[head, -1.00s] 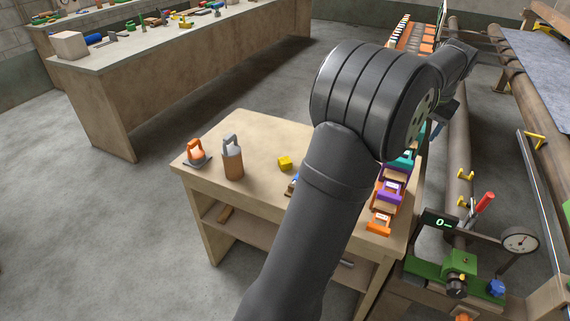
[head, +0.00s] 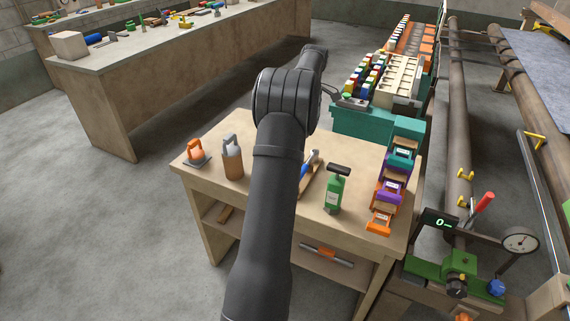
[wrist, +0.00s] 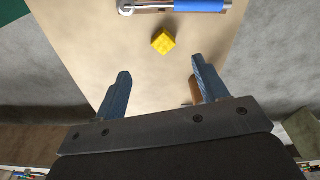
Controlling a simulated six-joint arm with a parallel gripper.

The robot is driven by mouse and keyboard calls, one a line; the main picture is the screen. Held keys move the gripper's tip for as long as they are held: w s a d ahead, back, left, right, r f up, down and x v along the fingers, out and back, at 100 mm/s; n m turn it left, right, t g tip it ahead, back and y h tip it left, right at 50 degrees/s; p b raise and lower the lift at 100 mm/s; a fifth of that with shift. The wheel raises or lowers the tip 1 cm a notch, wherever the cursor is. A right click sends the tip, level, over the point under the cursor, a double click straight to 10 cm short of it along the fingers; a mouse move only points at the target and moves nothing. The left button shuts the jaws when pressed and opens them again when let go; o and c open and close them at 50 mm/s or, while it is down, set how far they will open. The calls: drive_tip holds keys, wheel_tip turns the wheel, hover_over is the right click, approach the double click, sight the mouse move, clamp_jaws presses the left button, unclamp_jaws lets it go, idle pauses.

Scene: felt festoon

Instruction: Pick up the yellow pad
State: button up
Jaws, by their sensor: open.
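The yellow pad (wrist: 164,41) is a small yellow block lying on the light wooden bench top in the wrist view. In the head view it is hidden behind my arm. My gripper (wrist: 160,88) is open and empty, its two blue-grey fingers spread. In the wrist view the pad lies beyond the fingertips, roughly midway between them, with bare wood around it. The gripper itself is hidden behind my arm in the head view.
A blue-handled tool (wrist: 200,5) lies just beyond the pad.

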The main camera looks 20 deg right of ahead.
drive_tip(key=w+a+f+n+h, duration=0.1)
drive_tip(key=w+a+f+n, duration=0.25)
drive_tip(key=a+n, duration=0.25)
drive_tip(key=shift+g, duration=0.4)
drive_tip(key=f, duration=1)
drive_tip(key=shift+w+d+f, duration=0.15)
drive_tip(key=shift+w+f, duration=0.1)
drive_tip(key=shift+w, duration=0.05)
drive_tip(key=shift+s+d+f, duration=0.15)
drive_tip(key=shift+f, duration=1.2)
drive_tip(key=shift+s+d+f, duration=0.1)
drive_tip(key=shift+d+f, duration=0.05)
drive_tip(key=shift+f, duration=1.15)
drive_tip(key=c, duration=1)
